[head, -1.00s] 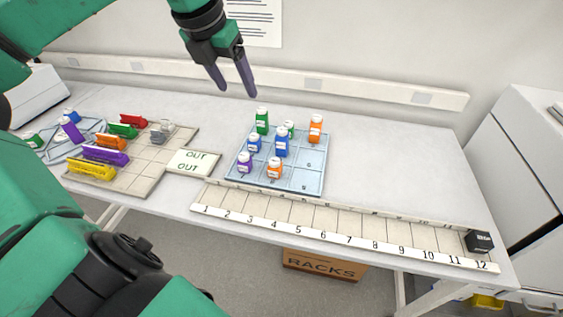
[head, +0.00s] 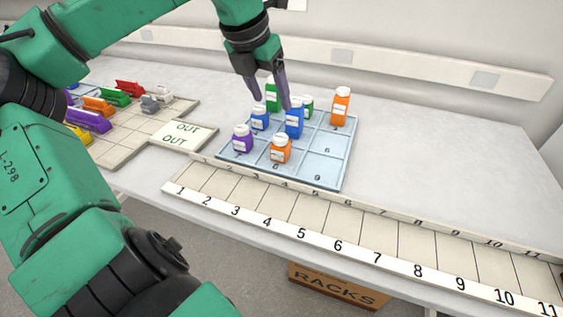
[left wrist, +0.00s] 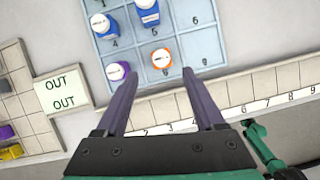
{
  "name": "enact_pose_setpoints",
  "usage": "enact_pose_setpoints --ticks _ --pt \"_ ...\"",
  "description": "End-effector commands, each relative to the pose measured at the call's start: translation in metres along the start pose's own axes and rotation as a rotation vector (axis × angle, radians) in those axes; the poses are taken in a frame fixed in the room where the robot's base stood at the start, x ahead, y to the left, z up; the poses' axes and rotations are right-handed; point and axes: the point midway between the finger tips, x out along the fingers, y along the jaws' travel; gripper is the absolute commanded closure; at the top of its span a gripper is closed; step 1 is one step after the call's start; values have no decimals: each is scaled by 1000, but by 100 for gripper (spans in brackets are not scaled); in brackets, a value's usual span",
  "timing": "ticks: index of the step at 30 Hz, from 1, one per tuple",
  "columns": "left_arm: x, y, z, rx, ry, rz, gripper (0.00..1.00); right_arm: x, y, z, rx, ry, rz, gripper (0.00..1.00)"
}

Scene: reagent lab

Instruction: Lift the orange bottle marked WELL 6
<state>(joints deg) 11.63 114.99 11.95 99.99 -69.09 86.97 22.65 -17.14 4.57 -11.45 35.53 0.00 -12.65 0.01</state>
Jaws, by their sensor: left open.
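Two orange bottles stand upright on the blue numbered tray (head: 326,167); their label text is too small to read. One orange bottle (head: 340,106) is in the back right cell. The other orange bottle (head: 280,149) is in the front middle cell and also shows in the left wrist view (left wrist: 161,57). The cell marked 6 is empty. My left gripper (head: 271,102) is open and empty above the tray's back left part. In the left wrist view the front orange bottle appears just beyond and between its fingertips (left wrist: 160,74). My right gripper is not in view.
Blue bottles (head: 294,119), green bottles (head: 272,97) and a purple bottle (head: 242,139) crowd the tray. A numbered rack strip (head: 330,225) lies in front. An OUT plate (head: 184,134) and a beige grid with coloured racks are left. The table right of the tray is clear.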

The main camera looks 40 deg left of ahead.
Motion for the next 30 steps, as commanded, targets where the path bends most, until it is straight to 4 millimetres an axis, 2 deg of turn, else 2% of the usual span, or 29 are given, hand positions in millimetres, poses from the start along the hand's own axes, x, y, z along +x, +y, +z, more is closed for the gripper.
enact_pose_setpoints --ticks 1,3,7,15,20,24,27,30 --pt "25 0 -10 0 -1 0 29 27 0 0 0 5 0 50" --pt "29 0 -12 0 -1 0 29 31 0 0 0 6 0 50" --pt "40 0 -10 1 4 -1 29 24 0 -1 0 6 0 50" --pt "105 0 -10 0 5 -1 29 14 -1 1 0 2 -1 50" --pt "124 0 -10 0 4 -1 29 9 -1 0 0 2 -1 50" --pt "153 0 -12 1 5 1 29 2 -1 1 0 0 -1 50" --pt "166 0 -12 0 4 1 29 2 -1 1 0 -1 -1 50" --pt "169 0 -12 0 -1 0 29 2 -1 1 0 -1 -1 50"
